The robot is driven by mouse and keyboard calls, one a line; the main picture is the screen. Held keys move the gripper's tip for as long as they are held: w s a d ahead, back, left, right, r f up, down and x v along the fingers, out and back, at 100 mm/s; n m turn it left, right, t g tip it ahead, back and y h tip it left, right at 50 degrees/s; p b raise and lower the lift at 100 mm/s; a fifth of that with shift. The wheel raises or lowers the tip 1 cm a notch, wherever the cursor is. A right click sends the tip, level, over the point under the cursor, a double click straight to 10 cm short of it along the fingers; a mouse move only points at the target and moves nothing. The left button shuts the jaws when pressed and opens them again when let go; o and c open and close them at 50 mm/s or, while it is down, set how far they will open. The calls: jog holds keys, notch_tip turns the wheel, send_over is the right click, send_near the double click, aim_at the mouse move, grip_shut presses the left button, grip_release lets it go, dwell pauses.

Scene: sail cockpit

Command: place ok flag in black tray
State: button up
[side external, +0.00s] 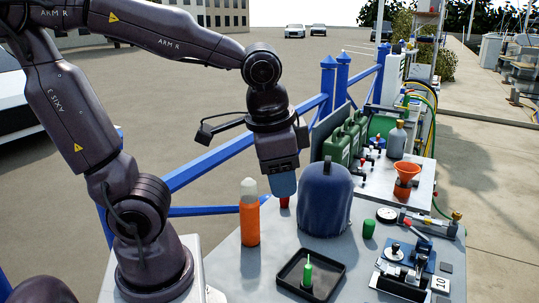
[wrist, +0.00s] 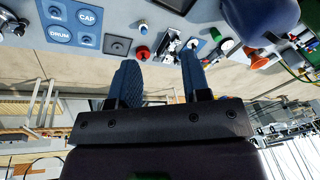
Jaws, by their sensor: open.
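The black tray (side external: 333,287) lies on the grey table near the front in the side external view. A green pointed object (side external: 308,270) stands upright in it. I cannot make out any "ok" marking, so I cannot tell whether this is the flag. My gripper (side external: 284,192) points down behind the orange bottle, above or beside a small red object (side external: 284,203). In the wrist view my gripper (wrist: 160,72) has its two dark blue fingers apart, with nothing visible between them. A red round object (wrist: 142,52) shows beyond the fingertips.
A clear-topped orange bottle (side external: 249,215) and a large blue covered object (side external: 325,198) stand close to my gripper. A green cylinder (side external: 369,229) and a metal clamp device (side external: 405,262) are at the right. Blue rails run behind the table.

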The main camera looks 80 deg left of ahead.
jog(key=s+r+n+t, duration=0.1)
jog(key=r+n+t+h, duration=0.1)
jog(key=r+t, duration=0.1)
jog(key=shift+s+a, duration=0.1)
jog(key=shift+s, duration=0.3)
